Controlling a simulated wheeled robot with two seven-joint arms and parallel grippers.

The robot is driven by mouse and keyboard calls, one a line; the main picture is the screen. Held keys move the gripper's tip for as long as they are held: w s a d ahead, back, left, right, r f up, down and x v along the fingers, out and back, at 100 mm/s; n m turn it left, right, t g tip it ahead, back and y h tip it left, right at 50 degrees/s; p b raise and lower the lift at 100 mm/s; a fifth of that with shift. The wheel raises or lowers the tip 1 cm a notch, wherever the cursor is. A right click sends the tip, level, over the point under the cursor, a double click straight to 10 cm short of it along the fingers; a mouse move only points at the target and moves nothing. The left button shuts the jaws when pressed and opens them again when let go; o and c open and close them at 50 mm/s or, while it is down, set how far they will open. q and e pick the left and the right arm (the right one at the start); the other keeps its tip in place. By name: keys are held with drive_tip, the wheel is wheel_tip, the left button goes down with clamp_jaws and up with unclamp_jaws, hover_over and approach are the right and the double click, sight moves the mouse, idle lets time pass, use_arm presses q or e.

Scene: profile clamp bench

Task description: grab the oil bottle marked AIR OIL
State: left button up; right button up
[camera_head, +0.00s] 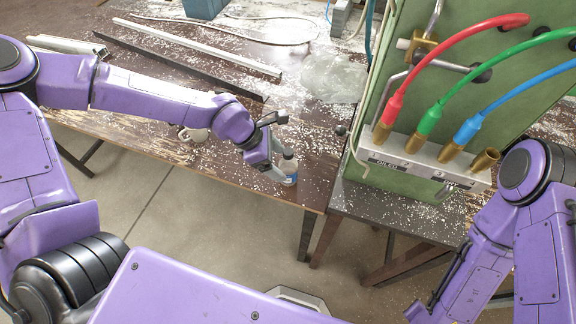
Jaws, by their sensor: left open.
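The oil bottle (289,171) stands near the right front corner of the wooden bench. It is small, with a grey upper part and a blue and white band low on its side; its lettering is too small to read. My left gripper (283,153) is open at the bottle, with its dark fingers close around the upper part. I cannot tell whether the fingers touch it. The gripper hides part of the bottle. My right arm shows at the right edge, but its gripper is out of the picture.
A pale rail (195,46) and a dark bar (180,66) lie farther back. A green panel (480,100) with red, green and blue hoses rises to the right. White chips litter the bench (318,140).

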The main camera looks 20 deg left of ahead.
sight(280, 162)
use_arm(q)
drive_tip(key=x, duration=0.2)
drive_tip(key=shift+w+d+f, duration=0.15)
drive_tip(key=shift+d+f, duration=0.1)
drive_tip(key=shift+f, duration=0.05)
drive_tip(key=shift+d+f, duration=0.15)
drive_tip(key=shift+d, duration=0.05)
drive_tip(key=shift+a, duration=0.15)
drive_tip(key=c, duration=1.1)
